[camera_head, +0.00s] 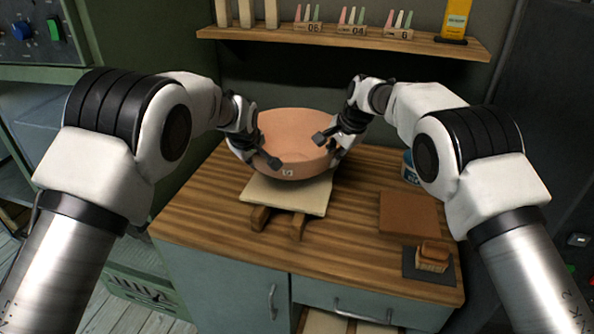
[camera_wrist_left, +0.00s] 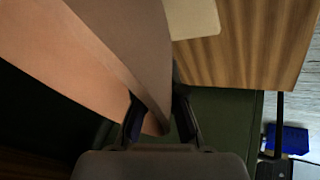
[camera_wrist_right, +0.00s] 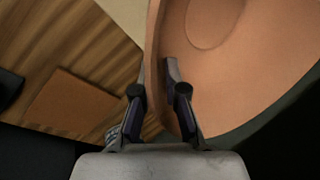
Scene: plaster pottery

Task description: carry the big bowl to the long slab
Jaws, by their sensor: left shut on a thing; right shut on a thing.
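The big bowl (camera_head: 291,128) is terracotta-coloured, wide and close to level. It is over the pale long slab (camera_head: 287,194), which lies on wooden supports on the worktop; I cannot tell whether the bowl touches it. My left gripper (camera_head: 262,152) is shut on the bowl's left wall, and the bowl wall (camera_wrist_left: 135,50) runs between its fingers in the left wrist view. My right gripper (camera_head: 328,137) is shut on the bowl's right wall, with one finger inside the bowl (camera_wrist_right: 235,75) in the right wrist view. The bowl hides the slab's far part.
On the wooden worktop (camera_head: 200,205), a brown square board (camera_head: 409,213) lies to the right. A brush-like block (camera_head: 432,258) sits on a dark mat in front of it. A blue-and-white container (camera_head: 410,168) is partly behind my right arm. A shelf (camera_head: 350,40) with tools is above.

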